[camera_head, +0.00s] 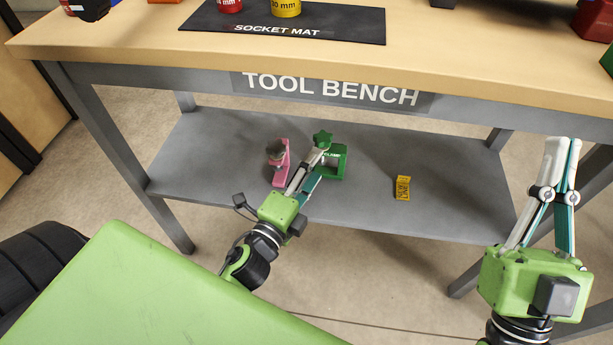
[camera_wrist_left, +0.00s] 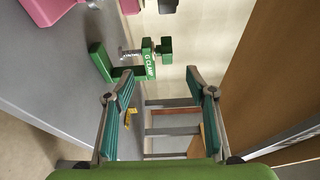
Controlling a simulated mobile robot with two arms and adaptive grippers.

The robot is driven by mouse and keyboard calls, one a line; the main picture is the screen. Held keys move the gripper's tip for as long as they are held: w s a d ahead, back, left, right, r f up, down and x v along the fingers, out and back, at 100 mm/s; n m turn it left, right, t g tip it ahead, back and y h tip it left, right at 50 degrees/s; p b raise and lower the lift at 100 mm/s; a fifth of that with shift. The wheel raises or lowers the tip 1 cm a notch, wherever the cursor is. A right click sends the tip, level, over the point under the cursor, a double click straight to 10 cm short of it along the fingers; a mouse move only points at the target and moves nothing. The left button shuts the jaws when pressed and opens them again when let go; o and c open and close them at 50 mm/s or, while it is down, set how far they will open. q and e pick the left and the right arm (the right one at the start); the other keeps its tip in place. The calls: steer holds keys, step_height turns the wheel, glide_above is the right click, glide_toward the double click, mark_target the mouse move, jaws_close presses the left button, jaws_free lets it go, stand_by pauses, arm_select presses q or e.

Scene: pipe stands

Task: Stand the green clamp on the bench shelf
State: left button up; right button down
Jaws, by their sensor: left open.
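The green clamp (camera_head: 341,163) is on the grey bench shelf (camera_head: 224,140), resting on it and apparently upright. In the left wrist view the clamp (camera_wrist_left: 148,62) shows its white lettering and screw just beyond the fingertips, with the shelf (camera_wrist_left: 45,75) along the left. My left gripper (camera_head: 319,163) is open and empty, close to the clamp, with its fingers pointing toward it; it also shows in the left wrist view (camera_wrist_left: 152,84). In the head view the gripper covers part of the clamp. My right gripper (camera_head: 568,141) is in front of the bench's right end; its finger gap is unclear.
A pink clamp (camera_head: 281,165) stands on the shelf just left of my left gripper. A yellow block (camera_head: 402,188) is on the shelf to the right. The bench top (camera_head: 130,35) with a dark socket mat (camera_head: 350,25) overhangs the shelf.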

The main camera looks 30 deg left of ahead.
arm_select(q)
steer(key=shift+s, duration=1.45)
